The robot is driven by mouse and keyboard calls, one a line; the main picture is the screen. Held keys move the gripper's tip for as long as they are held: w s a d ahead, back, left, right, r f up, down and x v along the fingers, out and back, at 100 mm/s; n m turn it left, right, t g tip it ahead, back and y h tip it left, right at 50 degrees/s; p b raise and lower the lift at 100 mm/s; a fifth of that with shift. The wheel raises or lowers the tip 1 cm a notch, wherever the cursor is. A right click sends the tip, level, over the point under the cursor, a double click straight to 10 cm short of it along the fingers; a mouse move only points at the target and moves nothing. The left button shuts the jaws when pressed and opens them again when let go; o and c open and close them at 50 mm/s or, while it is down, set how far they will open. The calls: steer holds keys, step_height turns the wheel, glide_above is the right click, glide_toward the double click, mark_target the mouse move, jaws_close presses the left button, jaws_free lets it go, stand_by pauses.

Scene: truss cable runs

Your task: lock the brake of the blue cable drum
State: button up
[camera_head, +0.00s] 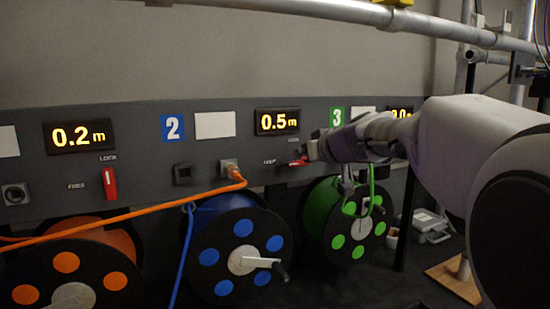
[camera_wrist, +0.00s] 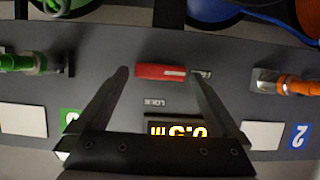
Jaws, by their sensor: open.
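The blue cable drum (camera_head: 225,235) stands under panel section 2, with a black-flanged face, blue dots and a crank. Its red brake lever (camera_head: 298,161) is on the panel under the 0.5 m display (camera_head: 278,121). In the wrist view the red lever (camera_wrist: 160,72) lies horizontal, its white-striped end beside the FREE label (camera_wrist: 202,74); the LOCK label (camera_wrist: 155,102) is to the display side. My gripper (camera_wrist: 157,76) is open, its fingers on either side of the lever, with no clear contact visible. In the head view my gripper (camera_head: 308,152) partly covers the lever area.
An orange cable (camera_head: 150,209) runs across to a socket (camera_head: 229,169) in section 2. A blue cable (camera_head: 184,255) hangs before the blue drum. The orange drum (camera_head: 100,242) and green drum (camera_head: 325,205) flank it. The orange drum's lever (camera_head: 109,184) is upright at LOCK. A pipe rail (camera_head: 300,10) crosses above.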

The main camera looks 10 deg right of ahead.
steer(key=c, duration=1.3)
steer(key=shift+d+f+b, duration=0.1)
steer(key=shift+f+b, duration=0.05)
steer(key=shift+b, duration=0.35)
steer(key=shift+w+d+f+m+t+y+b, duration=0.15)
steer(key=shift+d+m+y+b, duration=0.1)
steer(key=shift+m+y+b, duration=1.4)
steer(key=shift+w+d+f+m+t+y+b, duration=0.25)
steer(key=shift+m+y+b, duration=0.55)
steer(key=shift+m+b, duration=1.6)
steer(key=shift+s+d+f+m+y+b, duration=0.1)
steer(key=shift+d+m+y+b, duration=0.2)
steer(key=shift+m+y+b, duration=1.7)
steer(key=shift+r+m+h+p, duration=0.1)
steer(key=shift+m+h+p, duration=0.4)
steer(key=shift+m+h, duration=0.3)
steer(key=o, duration=1.3)
